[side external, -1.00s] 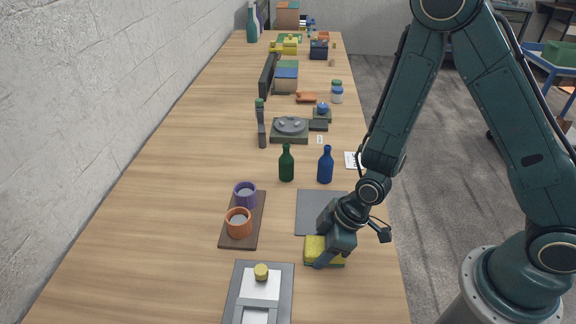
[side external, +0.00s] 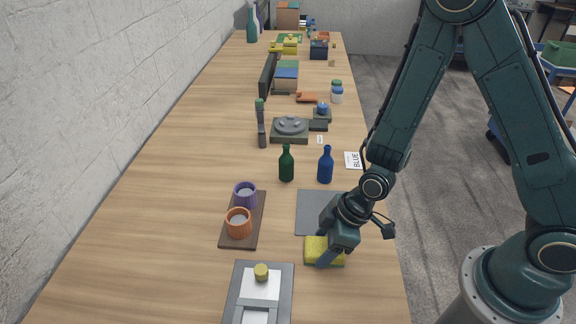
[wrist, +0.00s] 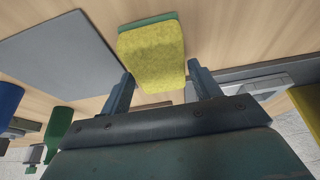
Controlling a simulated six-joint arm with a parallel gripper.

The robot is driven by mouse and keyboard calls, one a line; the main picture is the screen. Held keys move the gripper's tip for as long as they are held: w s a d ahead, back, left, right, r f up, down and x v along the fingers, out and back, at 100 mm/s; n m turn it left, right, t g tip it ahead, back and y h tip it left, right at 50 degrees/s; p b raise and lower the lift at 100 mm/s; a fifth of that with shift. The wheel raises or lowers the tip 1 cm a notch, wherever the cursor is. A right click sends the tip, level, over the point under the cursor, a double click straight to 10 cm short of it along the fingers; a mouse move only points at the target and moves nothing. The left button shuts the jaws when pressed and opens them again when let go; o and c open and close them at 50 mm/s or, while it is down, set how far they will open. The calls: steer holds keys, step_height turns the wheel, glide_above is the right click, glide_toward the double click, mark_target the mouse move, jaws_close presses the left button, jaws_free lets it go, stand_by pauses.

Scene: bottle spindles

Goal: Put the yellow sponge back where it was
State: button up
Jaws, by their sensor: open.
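The yellow sponge (side external: 311,252) lies on the wooden table just in front of a grey square mat (side external: 308,212). In the wrist view the sponge (wrist: 152,55) has a yellow face and a green layer along its far edge. My gripper (side external: 327,257) is low over the sponge, pointing down. In the wrist view its two fingers are apart, one on each side of the sponge's near end, with a gap showing at the right. Whether the left finger touches the sponge I cannot tell. The gripper hides part of the sponge and mat in the side view.
Orange (side external: 238,223) and purple (side external: 245,195) cups stand on a brown board to the left. A grey tray (side external: 285,300) with a yellow knob is at the front left. Green (side external: 286,163) and blue (side external: 325,165) bottles stand behind the mat. A card reads BLUE (side external: 353,160).

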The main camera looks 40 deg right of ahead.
steer(key=shift+v, duration=3.15)
steer(key=shift+r, duration=0.1)
steer(key=shift+w+d+r, duration=0.1)
steer(key=shift+d+r, duration=0.15)
steer(key=shift+r, duration=0.3)
steer(key=s+d+r+m+t+h, duration=0.1)
steer(key=d+r+m, duration=0.15)
steer(key=r, duration=0.45)
steer(key=s+d+r+m+t+h, duration=0.1)
steer(key=s+d+r+m, duration=0.1)
steer(key=d+r, duration=0.35)
steer(key=s+d+r+m+h, duration=0.1)
steer(key=s+d+r+m, duration=0.2)
steer(key=s+r, duration=0.6)
steer(key=shift+s+d+r+m, duration=0.2)
steer(key=shift+s+r+m, duration=0.15)
steer(key=shift+r+m, duration=0.35)
